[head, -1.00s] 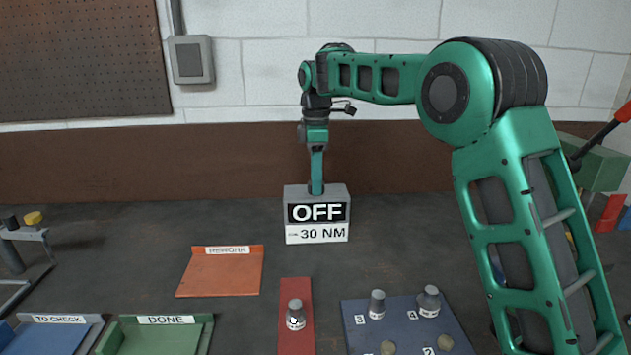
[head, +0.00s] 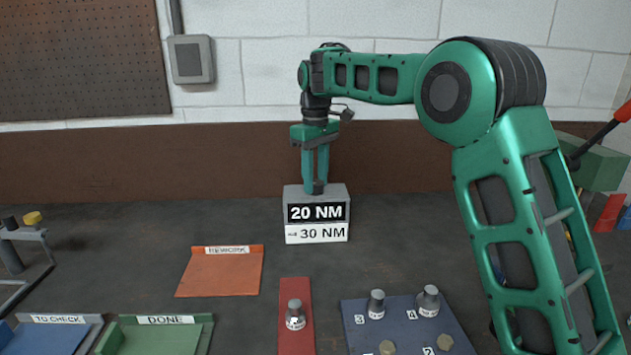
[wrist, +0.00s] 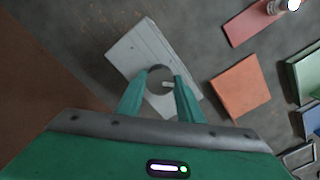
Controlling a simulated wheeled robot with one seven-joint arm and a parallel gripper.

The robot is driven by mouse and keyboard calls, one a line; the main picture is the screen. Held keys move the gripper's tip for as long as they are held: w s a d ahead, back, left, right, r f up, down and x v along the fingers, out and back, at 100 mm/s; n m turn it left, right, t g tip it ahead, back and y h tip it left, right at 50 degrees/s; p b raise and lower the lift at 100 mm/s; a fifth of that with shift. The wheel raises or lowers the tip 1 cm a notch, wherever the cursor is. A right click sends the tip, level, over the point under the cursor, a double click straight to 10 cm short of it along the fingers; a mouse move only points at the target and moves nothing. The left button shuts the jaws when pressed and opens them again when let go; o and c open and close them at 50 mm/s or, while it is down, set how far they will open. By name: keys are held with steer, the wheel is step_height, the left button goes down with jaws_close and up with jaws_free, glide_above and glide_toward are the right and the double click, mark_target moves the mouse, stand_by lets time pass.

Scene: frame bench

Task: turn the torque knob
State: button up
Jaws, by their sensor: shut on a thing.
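The torque box (head: 340,195) is a grey box at the back of the bench. Its front display (head: 315,212) reads 20 NM, above a white label (head: 317,233) with 30 NM. My gripper (head: 316,186) points straight down over the box and is shut on the torque knob (head: 319,187), a small dark knob on the box's top. In the wrist view, the two green fingertips (wrist: 161,85) sit on either side of the round knob (wrist: 158,73), and a pale pointer mark shows on it. The fingers partly hide the knob.
An orange REWORK mat (head: 220,272), a red strip (head: 296,340) with a grey fitting, and a blue numbered mat (head: 408,335) with several fittings lie in front. Trays labelled TO CHECK (head: 60,320) and DONE (head: 165,320) stand at the front left.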

mark_target(316, 182)
steer(key=m, duration=0.6)
steer(key=shift+w+r, duration=0.15)
steer(key=shift+w, duration=0.05)
steer(key=shift+m, duration=0.4)
steer(key=o, duration=1.1)
steer(key=shift+c, duration=0.2)
steer(key=shift+s, duration=0.1)
step_height(316, 182, up, 11)
steer(key=shift+f, duration=0.2)
